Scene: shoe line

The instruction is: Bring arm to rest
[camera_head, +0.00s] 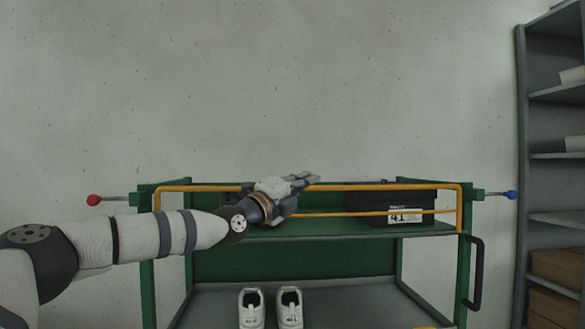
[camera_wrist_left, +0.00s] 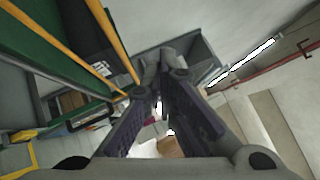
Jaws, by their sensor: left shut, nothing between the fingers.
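My left arm comes in from the left in the head view. Its gripper (camera_head: 302,181) is at the height of the top yellow rail of the green rack, pointing right. The gripper is shut and empty. In the left wrist view its two dark fingers (camera_wrist_left: 160,103) reach forward beside the rack's yellow rails. My right gripper does not show in either view.
The green rack (camera_head: 147,260) has yellow rails and a black box marked 41 (camera_head: 404,216) on its upper shelf. A pair of white shoes (camera_head: 270,308) stands on the lower shelf. A grey shelf unit (camera_head: 522,150) stands at the right.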

